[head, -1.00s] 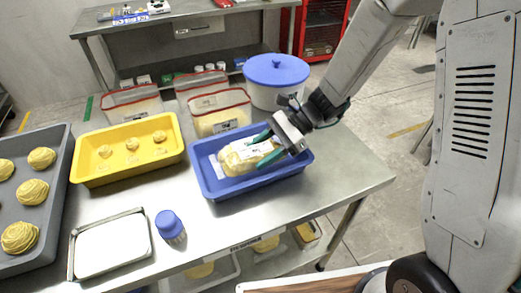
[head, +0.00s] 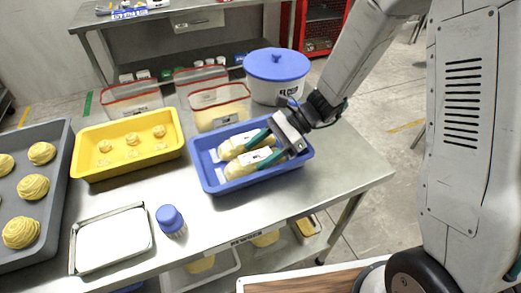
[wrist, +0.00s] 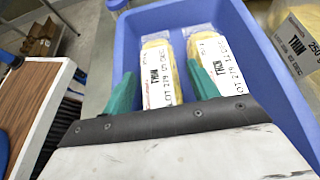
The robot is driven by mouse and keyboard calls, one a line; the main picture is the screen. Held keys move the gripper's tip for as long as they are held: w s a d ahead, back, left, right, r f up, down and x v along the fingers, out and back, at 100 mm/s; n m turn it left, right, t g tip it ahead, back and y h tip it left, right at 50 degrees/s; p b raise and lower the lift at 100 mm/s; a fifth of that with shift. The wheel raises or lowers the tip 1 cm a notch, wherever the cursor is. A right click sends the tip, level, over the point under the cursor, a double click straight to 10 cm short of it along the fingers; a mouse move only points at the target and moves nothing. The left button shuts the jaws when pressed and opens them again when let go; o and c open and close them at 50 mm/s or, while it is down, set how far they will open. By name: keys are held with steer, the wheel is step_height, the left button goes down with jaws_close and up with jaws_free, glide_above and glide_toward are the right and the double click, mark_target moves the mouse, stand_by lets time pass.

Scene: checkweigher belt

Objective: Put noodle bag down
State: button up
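The near bag (head: 236,170) is the left one in the wrist view (wrist: 160,70). The far bag (head: 229,150) is the right one there (wrist: 209,52). My gripper (wrist: 163,88), also in the head view (head: 262,146), is low over the tray (head: 221,188). Its teal fingers are apart, one on each side of the near bag, with narrow gaps seen beside it. The right finger partly covers the far bag in the wrist view.
Left of the tray on the steel table are a yellow tray (head: 92,157) with noodle nests, a grey tray (head: 52,205), a steel pan (head: 112,240) and a blue-capped bottle (head: 171,221). Red-rimmed containers (head: 220,107) and a blue-lidded tub (head: 277,80) stand behind.

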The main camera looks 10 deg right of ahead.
steer(key=shift+r, duration=0.15)
steer(key=r+v, duration=0.1)
steer(key=v, duration=1.1)
steer(key=s+d+r+n+t+h, duration=0.1)
steer(key=s+d+r+n+h, duration=0.2)
steer(key=s, duration=0.4)
steer(key=s+d+r+n+t+h, duration=0.2)
steer(key=s+d+r+n+h, duration=0.2)
steer(key=s, duration=0.4)
steer(key=s+d+r+n+t+h, duration=0.2)
steer(key=s+d+r+n+h, duration=0.1)
steer(key=s+n, duration=0.4)
step_height(320, 180, up, 2)
steer(key=shift+s+d+r+n+h, duration=0.15)
steer(key=shift+s+d+n+h, duration=0.2)
steer(key=shift+h, duration=0.45)
